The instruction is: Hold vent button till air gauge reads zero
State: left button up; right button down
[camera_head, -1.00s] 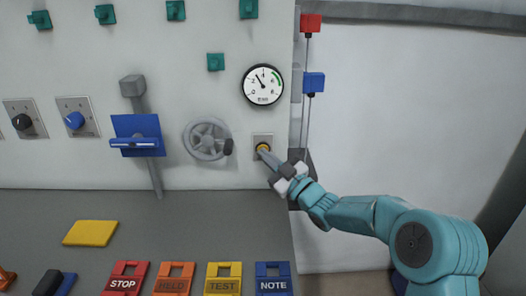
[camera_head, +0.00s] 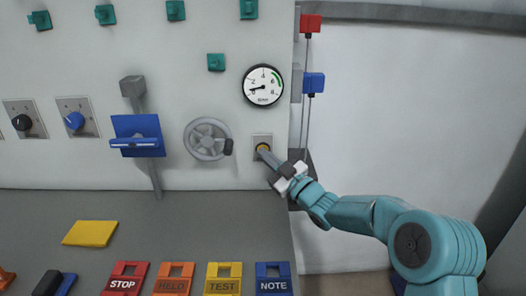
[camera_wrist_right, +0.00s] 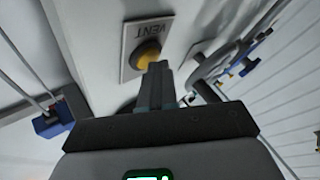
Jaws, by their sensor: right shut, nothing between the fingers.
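The vent button (camera_head: 262,145) is a yellow button in a dark ring on a small plate low on the white panel. The right wrist view shows it as a yellow dome (camera_wrist_right: 148,52) on a plate marked VENT. My right gripper (camera_head: 264,154) is shut and empty, with its fingertips against the button as far as I can see; they partly cover it. The round white air gauge (camera_head: 263,86) hangs above the button. Its needle points left and slightly down, close to the zero mark at the lower left. My left gripper is not in view.
A grey handwheel (camera_head: 207,139) is just left of the button. A blue holder (camera_head: 137,126) and two knobs are farther left. Red and blue blocks (camera_head: 313,83) hang on a cord at the right. Coloured tags (camera_head: 223,279) lie on the grey desk.

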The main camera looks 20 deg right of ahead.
dwell(0.3)
jog(key=shift+s+a+b, duration=0.2)
jog(key=shift+s+b, duration=0.55)
jog(key=shift+b, duration=0.05)
jog(key=s+b, duration=0.2)
jog(key=s+a+b, duration=0.1)
jog(key=s+b, duration=0.1)
jog(key=shift+s+a, duration=0.2)
jog(key=shift+s, duration=0.2)
